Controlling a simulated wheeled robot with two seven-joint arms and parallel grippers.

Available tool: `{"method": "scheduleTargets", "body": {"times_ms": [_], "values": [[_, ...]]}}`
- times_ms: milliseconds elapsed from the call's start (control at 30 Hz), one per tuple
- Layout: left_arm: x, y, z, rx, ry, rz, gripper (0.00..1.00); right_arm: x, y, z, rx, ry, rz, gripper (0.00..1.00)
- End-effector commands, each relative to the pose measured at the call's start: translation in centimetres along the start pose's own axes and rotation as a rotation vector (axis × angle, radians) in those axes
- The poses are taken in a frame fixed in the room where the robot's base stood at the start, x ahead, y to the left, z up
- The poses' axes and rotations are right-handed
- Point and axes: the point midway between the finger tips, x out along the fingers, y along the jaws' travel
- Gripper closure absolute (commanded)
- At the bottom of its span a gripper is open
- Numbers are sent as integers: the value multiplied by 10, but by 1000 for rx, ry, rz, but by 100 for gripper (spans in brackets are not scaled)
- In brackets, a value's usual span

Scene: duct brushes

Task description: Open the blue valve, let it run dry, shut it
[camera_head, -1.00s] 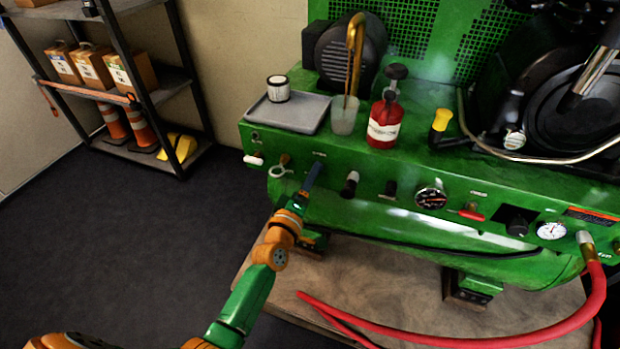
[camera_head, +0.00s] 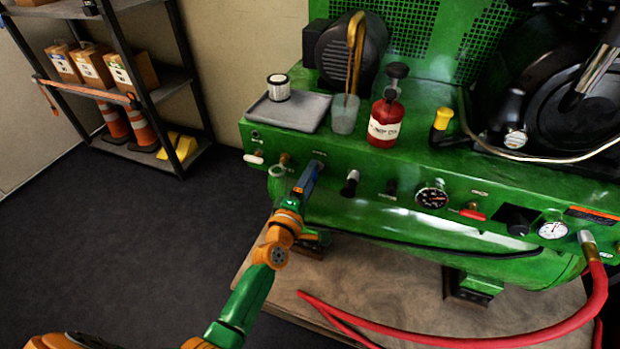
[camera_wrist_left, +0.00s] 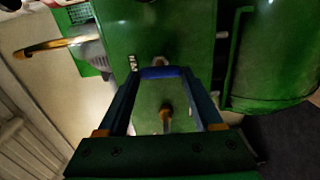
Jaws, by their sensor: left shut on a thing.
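The blue valve's handle (camera_wrist_left: 160,72) spans the gap between my left fingertips in the left wrist view, on a brass stem at the green panel. My left gripper (camera_head: 315,168) reaches the panel at its left part in the head view and is shut on this handle. The gripper hides most of the valve there. In the left wrist view the two blue fingers of my left gripper (camera_wrist_left: 160,76) meet the handle's two ends. I cannot see any flow from the valve. My right gripper is not in view.
The green panel (camera_head: 400,205) also carries a white-handled valve (camera_head: 254,158), a ring pull (camera_head: 277,170), a black gauge (camera_head: 431,197) and a red-handled valve (camera_head: 473,214). A grey tray (camera_head: 310,119) and red bottle (camera_head: 385,122) stand above. A red hose (camera_head: 440,341) crosses the wooden base.

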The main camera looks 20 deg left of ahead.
Motion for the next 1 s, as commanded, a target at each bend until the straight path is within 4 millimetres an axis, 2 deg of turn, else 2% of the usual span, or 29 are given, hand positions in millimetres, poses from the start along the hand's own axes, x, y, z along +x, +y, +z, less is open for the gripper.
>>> {"method": "scheduleTargets", "body": {"times_ms": [133,167,233,267,567,800,900,1000], "values": [[0,-1,0,1,-1,-2,88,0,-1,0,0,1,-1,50],[0,-1,0,1,-1,-2,25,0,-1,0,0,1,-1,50],[0,-1,0,1,-1,-2,6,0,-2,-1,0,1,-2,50],[0,-1,0,1,-1,-2,3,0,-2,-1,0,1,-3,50],[-3,0,0,2,0,-1,3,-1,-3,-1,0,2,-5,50],[-51,1,0,2,-1,-3,3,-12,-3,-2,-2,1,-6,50],[-66,0,0,3,-1,-3,3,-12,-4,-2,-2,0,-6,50],[-71,0,0,2,-1,-2,3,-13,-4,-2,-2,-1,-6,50]]}}
